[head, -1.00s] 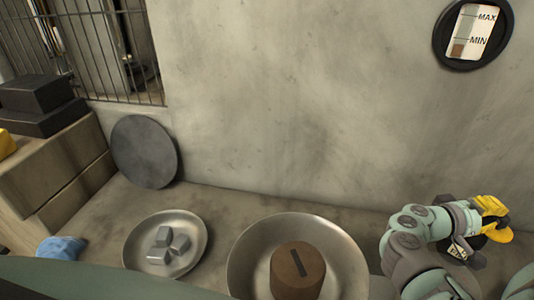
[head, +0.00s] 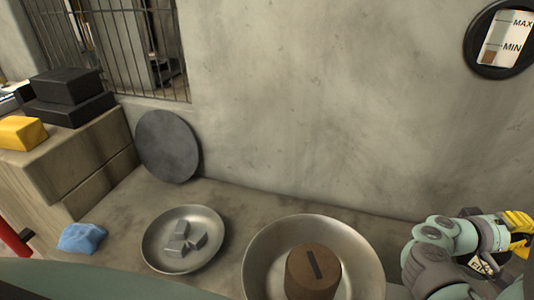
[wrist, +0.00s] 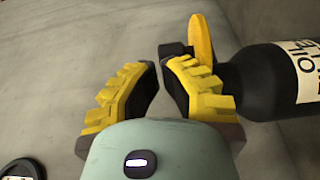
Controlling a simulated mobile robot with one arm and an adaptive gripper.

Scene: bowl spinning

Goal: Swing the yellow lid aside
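The yellow lid (wrist: 202,40) is a thin disc seen nearly edge-on at the mouth of a black bottle (wrist: 250,82) in the wrist view. The bottle lies sideways in that picture and bears a white label with dark lettering. My gripper (wrist: 161,68) has its two yellow-and-black fingers apart, with an empty gap between the tips. The lid is just beyond the right finger, which overlaps it in the picture; I cannot tell whether they touch. In the head view my gripper (head: 516,230) is at the right edge, partly cut off, and the lid cannot be told apart there.
A large metal bowl (head: 262,235) holds a brown slotted cylinder (head: 313,275). A smaller dish (head: 155,240) holds several grey blocks. A dark disc (head: 168,147) leans on the wall. A blue cloth (head: 82,238) lies at left, below boxes (head: 68,100). A round gauge (head: 503,40) is on the wall.

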